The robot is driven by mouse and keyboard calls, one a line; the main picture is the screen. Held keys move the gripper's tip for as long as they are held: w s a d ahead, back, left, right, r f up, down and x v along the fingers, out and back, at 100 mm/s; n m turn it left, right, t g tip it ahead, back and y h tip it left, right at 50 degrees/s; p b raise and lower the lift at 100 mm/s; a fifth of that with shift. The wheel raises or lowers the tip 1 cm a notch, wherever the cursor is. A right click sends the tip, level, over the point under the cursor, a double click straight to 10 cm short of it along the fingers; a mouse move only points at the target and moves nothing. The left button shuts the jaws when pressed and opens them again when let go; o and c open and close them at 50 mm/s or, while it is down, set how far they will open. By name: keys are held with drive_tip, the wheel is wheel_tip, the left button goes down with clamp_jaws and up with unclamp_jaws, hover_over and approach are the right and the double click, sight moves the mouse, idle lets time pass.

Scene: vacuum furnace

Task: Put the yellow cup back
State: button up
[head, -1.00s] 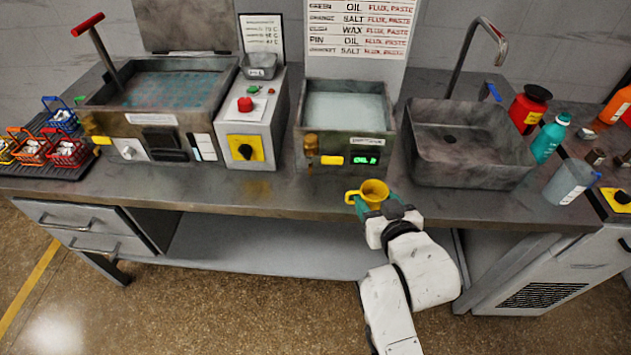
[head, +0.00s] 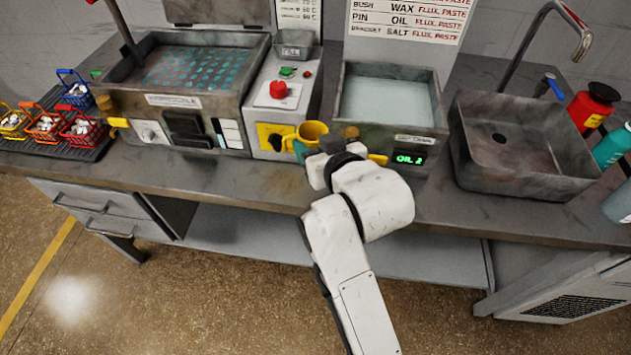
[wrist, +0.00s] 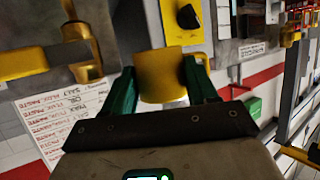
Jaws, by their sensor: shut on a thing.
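The yellow cup (head: 312,131) is held by my gripper (head: 303,148) in front of the control box between the two tanks. In the wrist view the cup (wrist: 162,76) sits between the two green fingers of my gripper (wrist: 164,88), which are shut on it. Its handle points left in the head view, toward the yellow switch plate. My wrist hides part of the right tank's front. No place marked for the cup can be made out.
The control box (head: 262,101) has a red button and yellow switch plate. The left tank (head: 180,117), right tank (head: 390,130) and sink (head: 500,176) line the bench. Wire baskets (head: 83,130) stand at far left. The bench front (head: 220,178) is clear.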

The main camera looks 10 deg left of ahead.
sight(317, 194)
wheel_tip(317, 194, down, 12)
drive_tip(key=shift+f, duration=0.1)
idle(0.4)
drive_tip(key=shift+f, duration=0.15)
drive_tip(key=o, duration=1.2)
drive_tip(key=v, duration=1.2)
